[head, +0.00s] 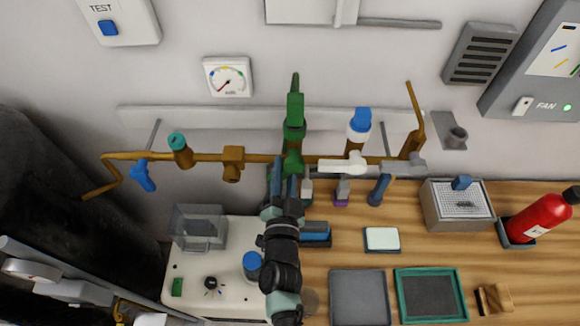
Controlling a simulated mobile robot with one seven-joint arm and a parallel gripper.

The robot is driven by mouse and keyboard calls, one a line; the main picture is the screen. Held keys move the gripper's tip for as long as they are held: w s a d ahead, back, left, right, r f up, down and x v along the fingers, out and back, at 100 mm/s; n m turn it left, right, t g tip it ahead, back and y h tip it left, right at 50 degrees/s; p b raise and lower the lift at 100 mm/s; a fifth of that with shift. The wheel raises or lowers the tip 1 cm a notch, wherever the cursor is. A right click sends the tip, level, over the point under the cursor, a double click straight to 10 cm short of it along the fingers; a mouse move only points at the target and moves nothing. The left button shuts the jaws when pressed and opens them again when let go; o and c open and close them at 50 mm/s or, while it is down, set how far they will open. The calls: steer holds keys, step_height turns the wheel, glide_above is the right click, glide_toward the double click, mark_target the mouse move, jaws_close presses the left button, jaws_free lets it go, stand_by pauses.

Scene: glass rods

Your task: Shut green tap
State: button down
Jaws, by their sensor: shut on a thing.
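The green tap (294,112) stands on the brass pipe at the middle of the wall, with a dark green nozzle pointing up. Its green lower part, which looks like the handle (291,162), sits at the pipe just above my fingertips. My gripper (285,182) reaches up from below and is shut on this green handle. The fingers hide part of it, so its exact angle is hard to tell.
The brass pipe (205,157) also carries a blue lever (143,175) at left and a white lever (343,166) close at right. Several small tools hang just right of my gripper. Below are a white burner unit (225,295), trays (358,298) and a red extinguisher (540,217).

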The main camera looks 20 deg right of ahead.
steer(key=m, duration=0.2)
steer(key=r+m, duration=0.1)
steer(key=m, duration=0.1)
steer(key=a+m, duration=0.1)
steer(key=shift+w+r+m, duration=0.15)
steer(key=shift+m, duration=0.25)
steer(key=shift+a+r+m, duration=0.1)
steer(key=shift+r+m, duration=0.2)
steer(key=shift+m, duration=0.8)
steer(key=shift+r+m, duration=0.25)
steer(key=shift+m, duration=0.85)
steer(key=c, duration=0.6)
jaws_free()
steer(key=shift+r, duration=0.1)
steer(key=shift+b+v, duration=1)
steer(key=shift+v, duration=5.45)
steer(key=shift+r, duration=0.1)
